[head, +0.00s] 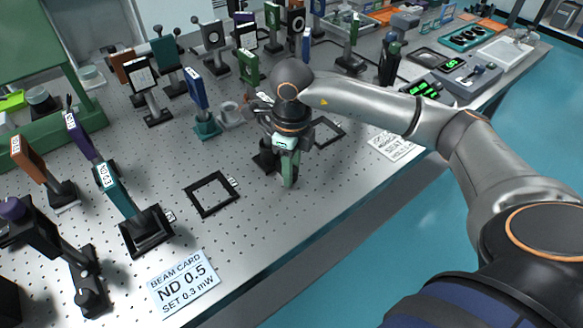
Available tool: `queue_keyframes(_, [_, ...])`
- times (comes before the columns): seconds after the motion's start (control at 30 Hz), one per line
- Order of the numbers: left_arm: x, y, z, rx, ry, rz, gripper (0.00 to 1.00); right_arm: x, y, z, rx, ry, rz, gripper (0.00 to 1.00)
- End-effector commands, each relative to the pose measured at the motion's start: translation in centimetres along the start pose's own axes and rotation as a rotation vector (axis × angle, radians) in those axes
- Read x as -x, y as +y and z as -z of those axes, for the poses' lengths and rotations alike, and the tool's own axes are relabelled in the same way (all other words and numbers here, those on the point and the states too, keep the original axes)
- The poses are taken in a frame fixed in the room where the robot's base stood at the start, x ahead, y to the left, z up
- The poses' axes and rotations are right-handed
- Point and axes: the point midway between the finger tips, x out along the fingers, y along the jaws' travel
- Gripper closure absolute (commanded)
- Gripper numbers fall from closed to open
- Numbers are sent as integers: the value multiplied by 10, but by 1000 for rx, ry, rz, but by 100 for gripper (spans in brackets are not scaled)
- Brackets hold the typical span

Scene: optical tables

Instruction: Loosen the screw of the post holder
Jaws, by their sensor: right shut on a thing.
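My right gripper (288,172) points down near the front edge of the optical table (300,230). Its pale green fingers are shut, and they hide most of what they hold. A dark base (265,160), seemingly of the post holder, shows just left of the fingers. The screw itself is hidden behind the gripper, so I cannot see how far it is turned. My left gripper is not in view.
Two empty black square outlines (211,194) (327,131) flank the gripper. A teal filter (118,190) labelled 0.3 stands at the left, near a beam card (184,285) reading ND 0.5, SET 0.3 mW. Several mounted optics crowd the back. Meters (425,90) stand at the right.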

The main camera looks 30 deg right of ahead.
Motion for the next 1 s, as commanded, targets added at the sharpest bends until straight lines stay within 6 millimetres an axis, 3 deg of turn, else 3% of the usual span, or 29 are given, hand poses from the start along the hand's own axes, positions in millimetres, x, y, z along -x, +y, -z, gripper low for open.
queue_keyframes(0.73, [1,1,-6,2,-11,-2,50,1,0,0,-139,-2,0,100])
queue_keyframes(0.77, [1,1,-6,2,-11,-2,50,1,0,0,-138,-2,0,63])
queue_keyframes(1.0, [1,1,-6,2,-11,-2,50,0,0,0,-138,-1,0,36])
